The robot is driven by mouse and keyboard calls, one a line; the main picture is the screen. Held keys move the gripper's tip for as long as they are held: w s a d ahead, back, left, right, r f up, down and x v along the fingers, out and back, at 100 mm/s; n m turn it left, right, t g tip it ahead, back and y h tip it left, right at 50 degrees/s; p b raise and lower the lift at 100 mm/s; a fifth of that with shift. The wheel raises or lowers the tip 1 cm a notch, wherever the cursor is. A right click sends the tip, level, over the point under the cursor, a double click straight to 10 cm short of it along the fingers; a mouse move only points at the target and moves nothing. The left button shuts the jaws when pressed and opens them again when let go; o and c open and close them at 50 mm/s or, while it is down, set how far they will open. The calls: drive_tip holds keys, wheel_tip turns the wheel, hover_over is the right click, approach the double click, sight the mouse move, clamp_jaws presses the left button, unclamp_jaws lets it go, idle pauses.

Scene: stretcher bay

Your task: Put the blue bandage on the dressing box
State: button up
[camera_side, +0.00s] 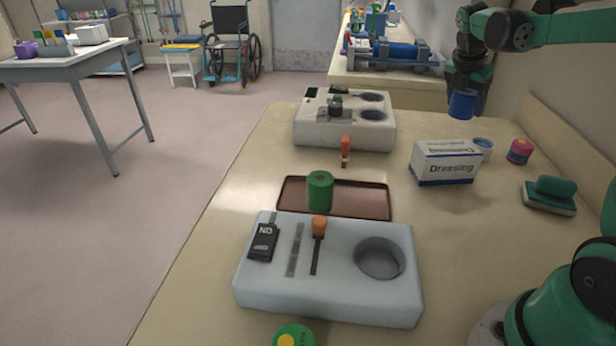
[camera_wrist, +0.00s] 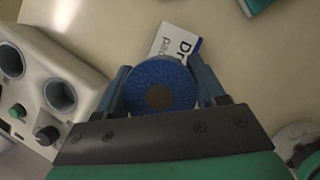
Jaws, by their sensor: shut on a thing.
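The blue bandage (camera_side: 462,105) is a short blue roll held upright between the fingers of my gripper (camera_side: 464,92). In the wrist view the bandage (camera_wrist: 160,84) shows end-on with a dark core, and my gripper (camera_wrist: 163,88) is shut on it from both sides. The dressing box (camera_side: 445,163) is a white and blue carton lettered "Dressing", standing on the table. In the side view the bandage is higher in the picture than the box and apart from it. In the wrist view the bandage hides much of the dressing box (camera_wrist: 180,42).
A blue-rimmed cup (camera_side: 483,148), a pink roll (camera_side: 519,151) and a green sponge (camera_side: 553,192) stand right of the box. A white unit with wells (camera_side: 345,135) is to its left. A brown tray (camera_side: 360,197) holds a green roll (camera_side: 320,190).

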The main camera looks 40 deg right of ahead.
sight(454, 145)
wheel_tip(454, 145, down, 7)
drive_tip(key=shift+f, duration=0.15)
idle(0.4)
drive_tip(key=o, duration=1.3)
drive_tip(key=shift+f, duration=0.15)
